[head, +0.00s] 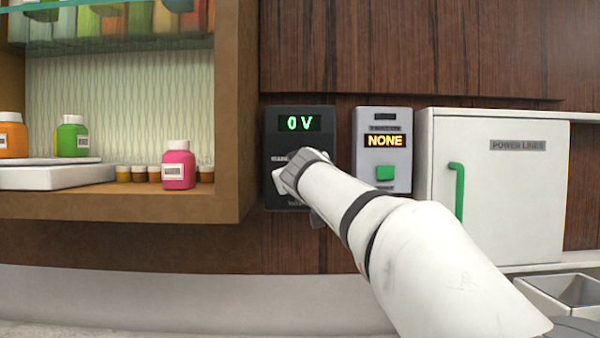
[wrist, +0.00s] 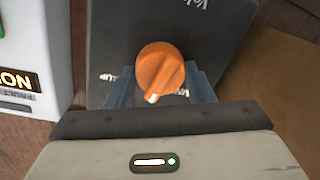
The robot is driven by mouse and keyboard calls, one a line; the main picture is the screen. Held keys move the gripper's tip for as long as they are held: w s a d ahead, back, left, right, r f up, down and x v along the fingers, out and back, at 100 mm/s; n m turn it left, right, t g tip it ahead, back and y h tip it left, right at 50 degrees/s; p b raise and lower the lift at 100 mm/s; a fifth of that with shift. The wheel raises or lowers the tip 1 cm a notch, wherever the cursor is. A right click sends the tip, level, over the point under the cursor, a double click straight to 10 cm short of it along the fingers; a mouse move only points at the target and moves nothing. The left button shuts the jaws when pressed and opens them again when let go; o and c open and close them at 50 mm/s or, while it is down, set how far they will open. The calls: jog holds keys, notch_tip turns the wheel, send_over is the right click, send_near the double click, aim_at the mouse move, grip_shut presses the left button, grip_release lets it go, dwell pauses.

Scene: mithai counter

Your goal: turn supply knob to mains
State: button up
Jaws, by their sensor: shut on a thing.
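The orange supply knob (wrist: 162,62) sits on a dark panel (wrist: 112,45) in the wrist view. Its white pointer mark faces down and slightly left there, towards my wrist. My gripper (wrist: 161,84) is shut on the knob, with a blue-grey finger on each side of it. In the head view the same dark panel (head: 273,140) has a green display (head: 300,124) reading 0 V. My arm and gripper hide the knob there. The small labels around the knob are partly covered and too blurred to read fully.
Right of the panel, a grey box (head: 398,176) has an amber display reading NONE (head: 385,141) and a green button (head: 385,173). Further right is a white cabinet (head: 520,200) marked POWER LINES. A wooden shelf with jars (head: 179,168) stands close on the left.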

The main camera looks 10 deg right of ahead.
jog(key=n, duration=0.5)
jog(key=shift+a+r, duration=0.1)
jog(key=n+h+p, duration=0.1)
jog(key=n, duration=0.4)
jog(key=shift+n, duration=0.4)
dwell(0.3)
jog(key=o, duration=1)
jog(key=shift+c, duration=0.2)
jog(key=shift+s+a, duration=0.1)
jog(key=s+a+b, duration=0.1)
jog(key=s, duration=0.6)
jog(key=shift+s+a, duration=0.2)
jog(key=shift+a, duration=0.05)
jog(key=shift+g, duration=0.3)
